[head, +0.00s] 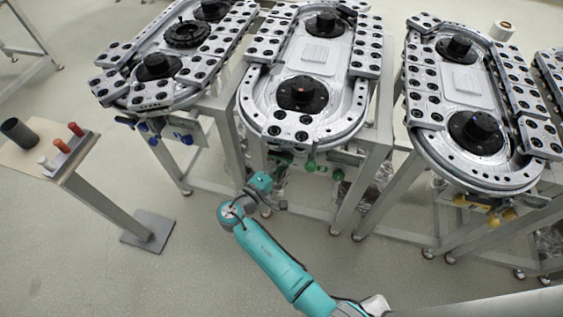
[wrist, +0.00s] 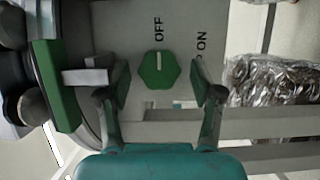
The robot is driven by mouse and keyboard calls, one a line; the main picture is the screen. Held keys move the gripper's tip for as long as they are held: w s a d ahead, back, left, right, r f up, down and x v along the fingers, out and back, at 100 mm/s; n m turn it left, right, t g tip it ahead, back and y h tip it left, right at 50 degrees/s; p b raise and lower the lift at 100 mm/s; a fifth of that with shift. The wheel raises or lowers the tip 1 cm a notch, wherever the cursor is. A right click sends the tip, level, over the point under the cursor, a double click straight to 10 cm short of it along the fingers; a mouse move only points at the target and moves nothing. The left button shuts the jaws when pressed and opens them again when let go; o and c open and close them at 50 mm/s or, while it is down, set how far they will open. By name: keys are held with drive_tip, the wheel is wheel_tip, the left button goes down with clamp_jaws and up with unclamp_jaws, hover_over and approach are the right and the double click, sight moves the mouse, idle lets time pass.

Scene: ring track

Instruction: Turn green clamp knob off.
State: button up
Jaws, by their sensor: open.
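The green clamp knob (wrist: 159,72) shows in the wrist view on a grey panel. Its white mark points straight up in the picture, toward the word OFF; the word ON is to the upper right. My gripper (wrist: 160,84) is open, with one finger to the left of the knob and one to the right. A gap shows on both sides, and I cannot tell how far the fingertips are from the panel. In the head view my teal arm reaches to the front of the middle ring track (head: 303,130), where green parts (head: 309,166) show; the fingertips cannot be made out there.
A green block (wrist: 55,86) with a light metal bar is left of my gripper in the wrist view. Crumpled foil (wrist: 272,80) lies to the right. Ring tracks with blue (head: 172,135) and yellow (head: 500,217) parts flank the middle one. A small table (head: 30,158) stands left; floor between is clear.

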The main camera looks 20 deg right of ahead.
drive_tip(key=v, duration=1.2)
drive_tip(key=shift+f, duration=0.15)
drive_tip(key=s+d+f+n+y, duration=0.1)
drive_tip(key=s+d+f+y, duration=0.3)
drive_tip(key=s+d+f, duration=0.3)
drive_tip(key=s+d+f+n+y, duration=0.2)
drive_tip(key=s+d+f+y, duration=0.25)
drive_tip(key=f, duration=0.35)
drive_tip(key=s+d+f+y, duration=0.1)
drive_tip(key=s+f+y, duration=0.15)
drive_tip(key=s, duration=0.55)
drive_tip(key=s+r+m+y, duration=0.2)
drive_tip(key=s+r+y, duration=0.15)
drive_tip(key=s, duration=0.35)
drive_tip(key=s+r+m+t, duration=0.2)
drive_tip(key=s+r, duration=0.3)
drive_tip(key=r, duration=0.7)
drive_tip(key=s+a+r+m+t, duration=0.1)
drive_tip(key=s+r+m+t, duration=0.2)
drive_tip(key=r, duration=1)
drive_tip(key=s+m, duration=0.2)
drive_tip(key=shift+s+a+r+y, duration=0.2)
drive_tip(key=shift+s+a+y, duration=0.1)
drive_tip(key=shift+s+y, duration=0.1)
